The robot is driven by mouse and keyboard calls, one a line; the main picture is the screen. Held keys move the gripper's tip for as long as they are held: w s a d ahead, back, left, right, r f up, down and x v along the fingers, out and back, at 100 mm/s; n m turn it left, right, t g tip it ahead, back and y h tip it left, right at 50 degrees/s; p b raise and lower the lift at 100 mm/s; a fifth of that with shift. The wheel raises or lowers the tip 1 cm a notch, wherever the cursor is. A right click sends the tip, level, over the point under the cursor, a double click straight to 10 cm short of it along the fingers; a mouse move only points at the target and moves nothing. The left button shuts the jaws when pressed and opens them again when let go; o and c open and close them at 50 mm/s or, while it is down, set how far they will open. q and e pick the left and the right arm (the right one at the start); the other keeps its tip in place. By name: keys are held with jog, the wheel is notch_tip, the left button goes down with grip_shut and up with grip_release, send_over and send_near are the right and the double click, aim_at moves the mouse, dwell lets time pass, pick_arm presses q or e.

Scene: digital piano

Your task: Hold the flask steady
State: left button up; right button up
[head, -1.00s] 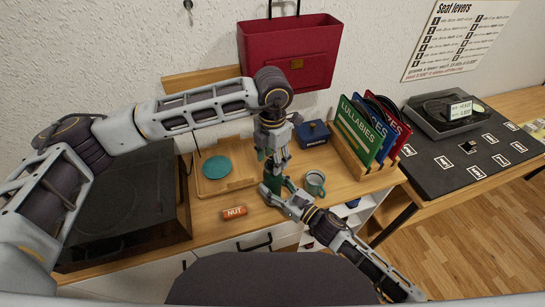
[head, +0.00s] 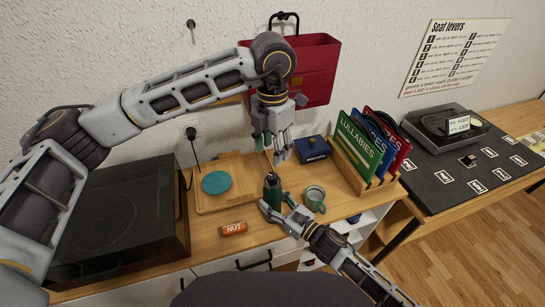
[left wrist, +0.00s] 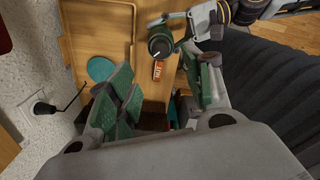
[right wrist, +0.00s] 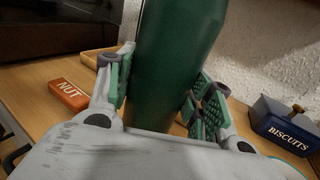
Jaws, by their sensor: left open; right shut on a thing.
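The dark green flask (head: 272,186) stands upright on the wooden counter, left of the green mug. It fills the middle of the right wrist view (right wrist: 176,60). My right gripper (head: 276,210) is shut on the lower part of the flask, with a green-padded finger on each side. My left gripper (head: 276,150) is open and empty, above and apart from the flask. In the left wrist view its green pads (left wrist: 165,95) are spread wide, and the dark top of the flask (left wrist: 160,42) shows beyond them.
A nut bar (head: 233,228) lies left of the flask. A wooden tray (head: 240,168) with a teal disc (head: 216,182) is behind it.

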dwell(0.3)
dwell(0.5)
jog(key=o, duration=1.5)
jog(key=shift+o, duration=0.2)
jog(key=shift+s+d, duration=0.1)
jog(key=shift+d, duration=0.05)
jog(key=shift+v, duration=2.85)
jog(key=shift+d, duration=0.1)
jog(key=v, duration=1.1)
jog(key=shift+s+d, duration=0.3)
